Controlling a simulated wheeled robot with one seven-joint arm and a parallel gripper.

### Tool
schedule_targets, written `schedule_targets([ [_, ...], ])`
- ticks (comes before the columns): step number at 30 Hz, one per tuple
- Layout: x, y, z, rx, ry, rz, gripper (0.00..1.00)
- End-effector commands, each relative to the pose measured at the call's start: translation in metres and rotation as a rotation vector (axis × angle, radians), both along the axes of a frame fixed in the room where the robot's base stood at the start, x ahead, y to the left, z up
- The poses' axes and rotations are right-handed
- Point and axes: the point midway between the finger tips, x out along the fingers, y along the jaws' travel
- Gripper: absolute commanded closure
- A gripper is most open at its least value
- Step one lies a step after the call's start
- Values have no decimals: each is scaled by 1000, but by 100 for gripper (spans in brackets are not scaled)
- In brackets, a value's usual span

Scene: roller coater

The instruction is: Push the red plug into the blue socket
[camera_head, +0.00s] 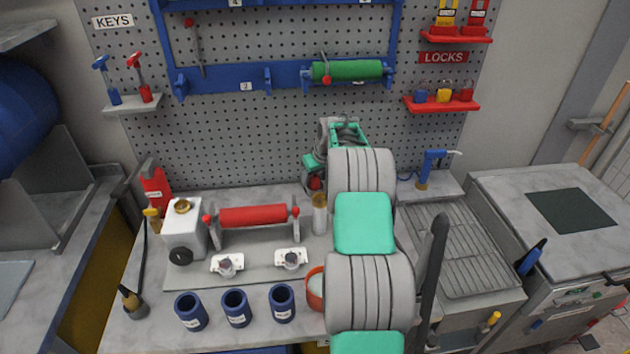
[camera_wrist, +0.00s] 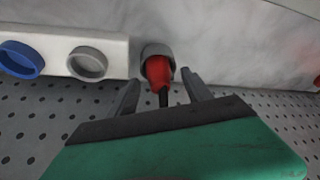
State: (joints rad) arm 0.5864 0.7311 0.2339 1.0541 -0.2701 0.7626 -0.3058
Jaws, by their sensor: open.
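In the wrist view, the red plug (camera_wrist: 158,73) sits with its front end in a grey round holder (camera_wrist: 157,50), and its dark tail points towards my gripper. My gripper (camera_wrist: 160,84) is open, with one finger on each side of the plug; I cannot tell whether either finger touches it. The blue socket (camera_wrist: 22,62) is a blue ring at the left end of a white strip. In the head view, my gripper's body (camera_head: 345,134) is near the pegboard's foot, its fingertips not clearly visible. I cannot make out the blue socket there.
A grey socket (camera_wrist: 88,64) lies between the blue socket and the plug. The pegboard (camera_head: 250,140) rises behind the bench. A red roller (camera_head: 253,215) on a stand, a white box (camera_head: 184,235) and several blue cups (camera_head: 235,308) stand left of my arm.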

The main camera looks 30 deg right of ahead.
Motion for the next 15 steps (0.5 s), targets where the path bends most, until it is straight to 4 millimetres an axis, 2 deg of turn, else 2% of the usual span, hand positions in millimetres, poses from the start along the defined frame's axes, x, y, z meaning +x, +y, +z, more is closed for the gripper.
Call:
schedule_targets([
  [7,2,0,-3,-1,-2,1,41],
  [15,2,0,-3,-1,-2,1,63],
])
